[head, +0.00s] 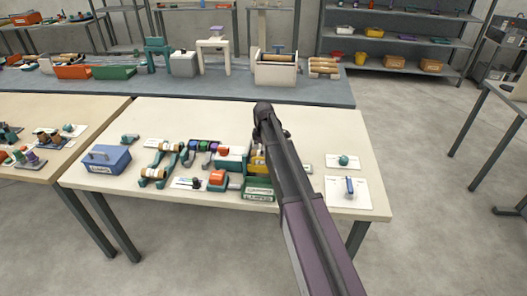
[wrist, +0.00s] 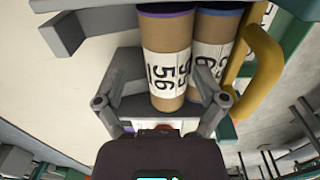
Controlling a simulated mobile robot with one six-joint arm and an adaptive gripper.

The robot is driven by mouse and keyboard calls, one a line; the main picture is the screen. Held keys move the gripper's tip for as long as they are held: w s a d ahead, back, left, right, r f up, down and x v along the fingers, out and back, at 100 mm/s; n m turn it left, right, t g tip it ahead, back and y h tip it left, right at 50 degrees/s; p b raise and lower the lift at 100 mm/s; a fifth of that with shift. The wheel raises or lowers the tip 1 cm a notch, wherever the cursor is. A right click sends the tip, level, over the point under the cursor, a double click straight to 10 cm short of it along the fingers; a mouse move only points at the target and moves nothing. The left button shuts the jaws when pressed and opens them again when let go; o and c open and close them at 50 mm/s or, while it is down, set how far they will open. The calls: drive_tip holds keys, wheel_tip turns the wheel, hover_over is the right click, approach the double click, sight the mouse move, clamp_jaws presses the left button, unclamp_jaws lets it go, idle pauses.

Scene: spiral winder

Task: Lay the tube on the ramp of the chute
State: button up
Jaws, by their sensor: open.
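In the wrist view a brown cardboard tube (wrist: 163,90) with a purple rim and a white label reading 56 lies between the fingers of my gripper (wrist: 161,101). A second brown tube (wrist: 211,75) with a blue rim lies right beside it, near the right finger. My gripper is open, with a clear gap between the left finger and the first tube. Grey supports show around the tubes, but I cannot tell which part is the chute's ramp.
A yellow curved bar (wrist: 262,65) stands close to the right of the tubes. On the cream table (head: 335,130) are a blue box (head: 107,159), a green bin (head: 258,192) and several small fixtures. A tube rack (head: 323,68) stands on the back bench. The table's back right is clear.

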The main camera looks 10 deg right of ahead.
wheel_tip(320, 180, up, 13)
drive_tip(key=p, duration=1.2)
drive_tip(key=shift+s+f, duration=0.15)
drive_tip(key=shift+s, duration=0.05)
idle(0.4)
drive_tip(key=s+m, duration=1.4)
drive_tip(key=s, duration=1.4)
drive_tip(key=shift+s, duration=0.4)
wheel_tip(320, 180, down, 2)
drive_tip(key=shift+f+b, duration=0.1)
drive_tip(key=shift+b, duration=0.75)
